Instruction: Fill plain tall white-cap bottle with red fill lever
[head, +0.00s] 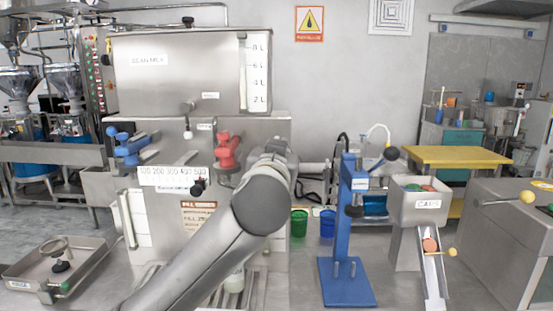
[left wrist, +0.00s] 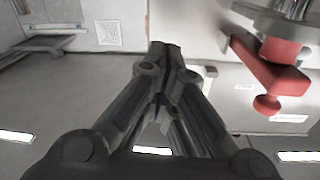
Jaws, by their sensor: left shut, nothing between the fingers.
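The red fill lever (head: 228,150) sits on the front of the steel filling machine (head: 185,120). In the left wrist view the red lever (left wrist: 275,72) is large at the right, with a round knob at its lower end. My left gripper (left wrist: 163,50) is shut and empty, to the left of the lever and apart from it. In the head view my left arm crosses the machine front and hides its lower middle. A pale, bottle-like shape (head: 235,281) shows partly below my arm at the grate; I cannot tell whether it has a cap.
A blue lever (head: 131,146) is left of the red one. A blue press stand (head: 347,235) and a caps hopper (head: 417,203) with a chute stand at the right. A purge tray (head: 60,262) is at the left. Green (head: 299,222) and blue (head: 327,223) cups stand behind.

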